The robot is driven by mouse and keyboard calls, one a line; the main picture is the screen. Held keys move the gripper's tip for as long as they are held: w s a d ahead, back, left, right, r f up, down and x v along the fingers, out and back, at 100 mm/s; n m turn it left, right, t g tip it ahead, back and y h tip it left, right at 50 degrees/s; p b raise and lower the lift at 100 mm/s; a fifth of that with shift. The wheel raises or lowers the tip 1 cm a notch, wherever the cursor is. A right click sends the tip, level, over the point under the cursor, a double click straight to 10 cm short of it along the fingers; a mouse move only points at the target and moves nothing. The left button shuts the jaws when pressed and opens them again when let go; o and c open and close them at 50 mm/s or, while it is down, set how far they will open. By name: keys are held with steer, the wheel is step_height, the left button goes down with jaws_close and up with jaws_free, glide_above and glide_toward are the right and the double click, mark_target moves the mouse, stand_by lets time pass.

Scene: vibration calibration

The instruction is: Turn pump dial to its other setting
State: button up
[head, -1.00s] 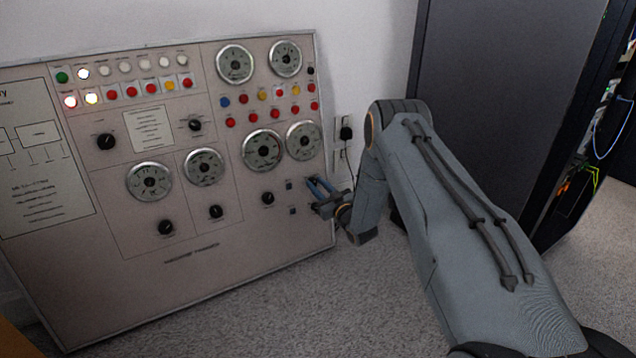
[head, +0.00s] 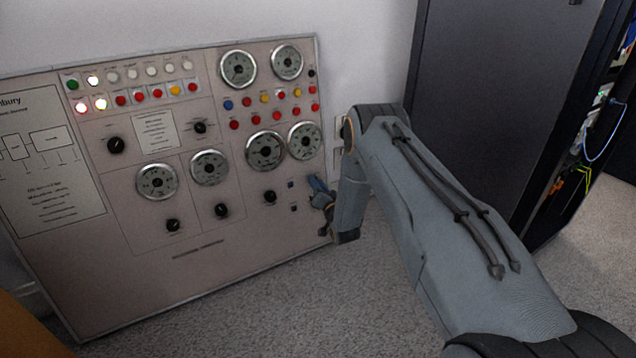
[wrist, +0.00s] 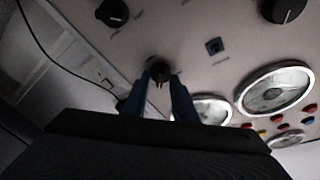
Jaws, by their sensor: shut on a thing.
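The pump dial, a small round black knob (wrist: 158,68), sits on the beige panel between the tips of my blue gripper fingers in the wrist view. My gripper (wrist: 160,80) is shut on it. In the head view my gripper (head: 318,186) is at the panel's lower right edge. There it and my arm hide the dial. The dial's pointer and markings cannot be read.
The beige panel (head: 200,285) leans against the wall and carries gauges, coloured buttons and other black knobs (head: 269,197). A small square switch (wrist: 214,46) and another black knob (wrist: 112,12) are close to my fingers. A dark cabinet (head: 480,90) stands right of my arm.

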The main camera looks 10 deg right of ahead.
steer(key=shift+m, duration=0.6)
steer(key=o, duration=1)
steer(key=shift+s, duration=0.1)
steer(key=s+p, duration=0.1)
steer(key=s, duration=0.1)
steer(key=s+p, duration=0.1)
steer(key=s, duration=0.2)
steer(key=s+d+p, duration=0.1)
steer(key=s, duration=0.1)
steer(key=shift+s, duration=0.3)
steer(key=shift+a, duration=0.1)
